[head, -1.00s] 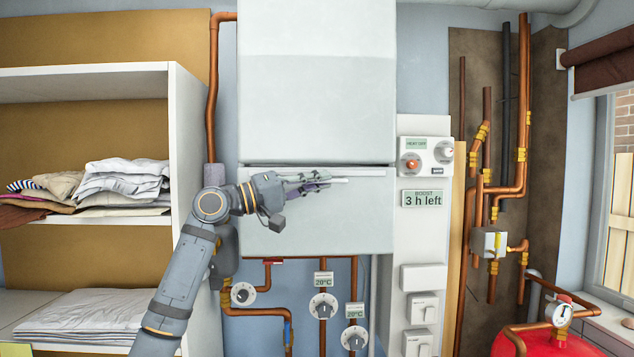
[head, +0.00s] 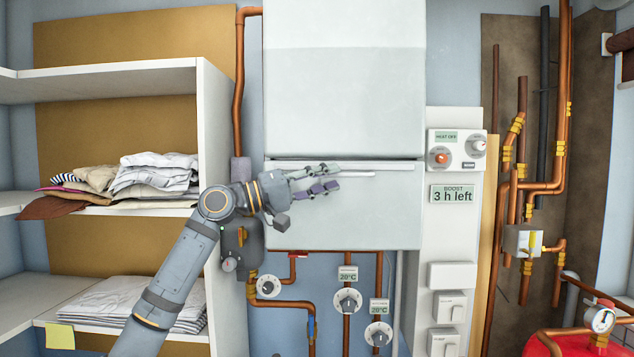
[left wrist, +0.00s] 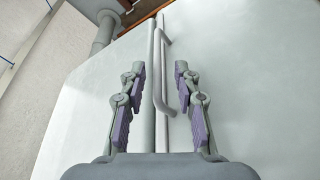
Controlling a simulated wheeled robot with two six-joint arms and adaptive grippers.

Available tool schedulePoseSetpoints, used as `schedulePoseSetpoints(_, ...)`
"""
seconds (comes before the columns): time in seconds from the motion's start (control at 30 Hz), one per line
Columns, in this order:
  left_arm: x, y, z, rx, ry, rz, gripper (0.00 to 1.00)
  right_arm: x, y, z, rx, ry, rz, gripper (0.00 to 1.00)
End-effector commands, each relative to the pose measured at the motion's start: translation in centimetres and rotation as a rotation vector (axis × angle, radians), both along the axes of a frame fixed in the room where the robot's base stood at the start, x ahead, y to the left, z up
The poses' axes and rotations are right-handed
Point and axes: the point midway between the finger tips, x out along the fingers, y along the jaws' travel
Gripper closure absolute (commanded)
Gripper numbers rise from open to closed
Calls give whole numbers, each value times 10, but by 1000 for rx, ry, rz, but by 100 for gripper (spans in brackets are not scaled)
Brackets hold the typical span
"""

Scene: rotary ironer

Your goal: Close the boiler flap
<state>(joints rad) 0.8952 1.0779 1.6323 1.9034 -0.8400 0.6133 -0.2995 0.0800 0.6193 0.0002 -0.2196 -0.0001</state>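The boiler flap (head: 345,222) is the pale lower panel of the white boiler. It hangs upright below the upper casing, with a thin dark seam between them, and looks shut or nearly shut. Its bar handle (head: 393,168) runs along the top edge; the left part is behind my fingers. My left gripper (head: 330,178) is open in front of the handle. In the left wrist view the handle (left wrist: 163,75) lies between the spread fingers (left wrist: 160,88), with no clear contact. My right gripper is out of view.
A control panel (head: 458,180) reading "BOOST 3 h left" stands right of the boiler. Copper pipes and dials (head: 347,300) hang below. Shelves with folded laundry (head: 155,180) are at left, close to my left arm. Free room lies in front of the flap.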

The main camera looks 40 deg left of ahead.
Motion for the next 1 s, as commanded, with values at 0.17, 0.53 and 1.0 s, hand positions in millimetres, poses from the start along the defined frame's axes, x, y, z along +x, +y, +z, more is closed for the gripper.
schedulePoseSetpoints(0.17, -17, 13, -7, 8, 2, -1, 68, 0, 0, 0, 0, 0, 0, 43)
schedulePoseSetpoints(0.53, -26, 18, -6, 0, 0, 0, 68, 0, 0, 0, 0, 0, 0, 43)
schedulePoseSetpoints(1.0, -26, 18, -5, -1, 0, -1, 68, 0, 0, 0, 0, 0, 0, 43)
